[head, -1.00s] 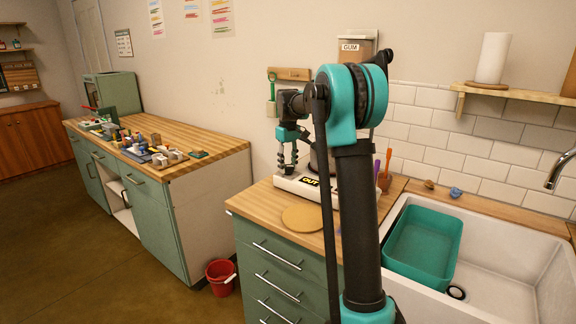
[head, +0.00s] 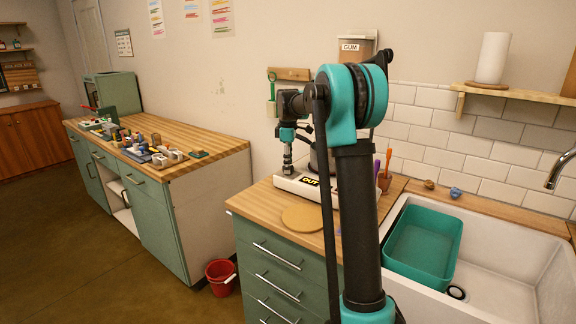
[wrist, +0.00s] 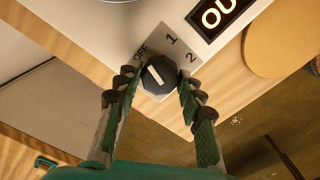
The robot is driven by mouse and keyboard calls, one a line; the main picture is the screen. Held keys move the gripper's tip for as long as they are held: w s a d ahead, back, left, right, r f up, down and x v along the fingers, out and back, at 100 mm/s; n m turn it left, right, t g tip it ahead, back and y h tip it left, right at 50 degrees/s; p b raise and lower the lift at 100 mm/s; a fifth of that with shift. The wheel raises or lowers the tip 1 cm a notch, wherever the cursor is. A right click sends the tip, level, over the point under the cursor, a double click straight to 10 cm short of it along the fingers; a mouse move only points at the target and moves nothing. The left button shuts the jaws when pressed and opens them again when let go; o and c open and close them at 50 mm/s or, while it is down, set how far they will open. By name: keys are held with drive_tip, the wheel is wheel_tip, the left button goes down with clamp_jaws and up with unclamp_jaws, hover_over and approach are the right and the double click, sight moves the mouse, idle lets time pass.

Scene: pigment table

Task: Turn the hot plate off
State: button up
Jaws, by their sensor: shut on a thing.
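The hot plate (head: 283,183) is a white unit on the wooden counter, partly hidden by my arm. In the wrist view its front panel (wrist: 175,17) carries the marks OFF, 1 and 2. A dark knob (wrist: 166,86) with a white pointer line sits below those marks. The pointer slants to the upper left, on the OFF side. My gripper (wrist: 158,80) has its two fingers on either side of the knob and is shut on it. In the head view my gripper (head: 288,170) points down at the hot plate's left end.
A lit sign (wrist: 222,12) is beside the marks. A round tan mat (head: 302,218) lies in front of the hot plate. A dark pot (head: 318,160) stands behind my arm. A sink with a teal tub (head: 420,270) is to the right. A red bucket (head: 221,279) stands on the floor.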

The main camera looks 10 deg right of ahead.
drive_tip(key=shift+n, duration=1.5)
drive_tip(key=shift+o, duration=0.2)
drive_tip(key=shift+c, duration=0.2)
drive_tip(key=o, duration=1.2)
drive_tip(key=shift+r, duration=0.15)
wheel_tip(320, 180, up, 12)
